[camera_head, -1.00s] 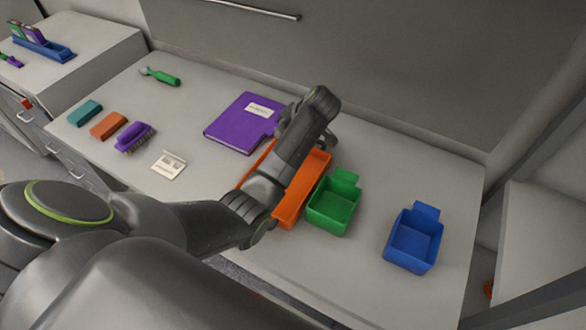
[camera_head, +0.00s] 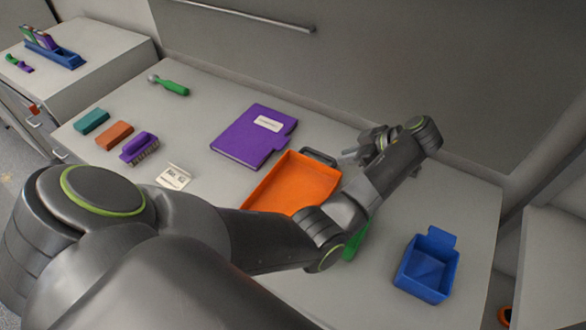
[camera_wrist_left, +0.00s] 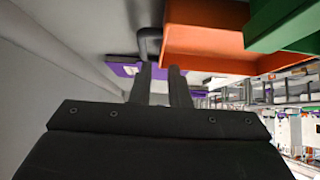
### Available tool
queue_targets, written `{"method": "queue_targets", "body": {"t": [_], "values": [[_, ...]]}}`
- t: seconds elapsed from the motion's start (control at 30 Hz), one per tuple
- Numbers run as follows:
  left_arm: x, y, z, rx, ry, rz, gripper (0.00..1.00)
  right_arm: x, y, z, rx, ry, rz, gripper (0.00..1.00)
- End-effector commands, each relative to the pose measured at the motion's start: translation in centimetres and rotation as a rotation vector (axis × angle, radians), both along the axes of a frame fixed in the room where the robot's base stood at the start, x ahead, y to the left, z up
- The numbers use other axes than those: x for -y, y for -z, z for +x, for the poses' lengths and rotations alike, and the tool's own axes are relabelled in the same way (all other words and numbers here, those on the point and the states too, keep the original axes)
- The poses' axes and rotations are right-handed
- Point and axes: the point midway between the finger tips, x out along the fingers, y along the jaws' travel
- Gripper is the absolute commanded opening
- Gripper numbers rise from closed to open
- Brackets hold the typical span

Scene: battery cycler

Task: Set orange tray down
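The orange tray (camera_head: 290,187) rests flat on the light counter, between the purple binder and the green bin. Its dark handle (camera_head: 320,156) is at the far end; my left forearm covers its near right part. My left gripper (camera_head: 350,154) is just right of the handle, apart from it, with its fingers toward it. In the left wrist view, the two fingers (camera_wrist_left: 160,75) are apart with nothing between them. The handle (camera_wrist_left: 148,42) and the orange tray (camera_wrist_left: 205,38) show beyond them. My right gripper is not in view.
A purple binder (camera_head: 250,137) lies left of the tray. A green bin (camera_head: 356,243) is mostly hidden behind my arm. A blue bin (camera_head: 427,268) stands at the right. A wall (camera_head: 400,70) rises behind the counter. The counter (camera_head: 468,190) is clear at the back right.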

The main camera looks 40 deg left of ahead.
Motion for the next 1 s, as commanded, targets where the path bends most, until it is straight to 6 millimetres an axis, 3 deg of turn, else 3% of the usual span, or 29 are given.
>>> {"method": "queue_targets", "body": {"t": [0.1, 0.4, 0.7, 0.83, 1.0], "values": [[-1.3, 1.8, -0.1, 0.002, -0.001, 0.001, 0.15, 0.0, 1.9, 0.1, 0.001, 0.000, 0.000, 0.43], [-3.9, 4.1, -0.2, 0.001, 0.001, 0.000, 0.15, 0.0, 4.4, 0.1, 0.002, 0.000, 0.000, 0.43], [-5.7, 5.1, -0.5, -0.001, -0.001, 0.001, 0.15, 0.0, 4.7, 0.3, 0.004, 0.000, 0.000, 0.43], [-7.2, 5.7, -0.9, -0.003, 0.000, 0.002, 0.15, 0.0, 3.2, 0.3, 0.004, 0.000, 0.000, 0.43], [-8.3, 7.3, -0.8, -0.001, 0.001, 0.000, 0.15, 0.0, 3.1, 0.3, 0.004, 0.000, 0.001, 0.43]]}}
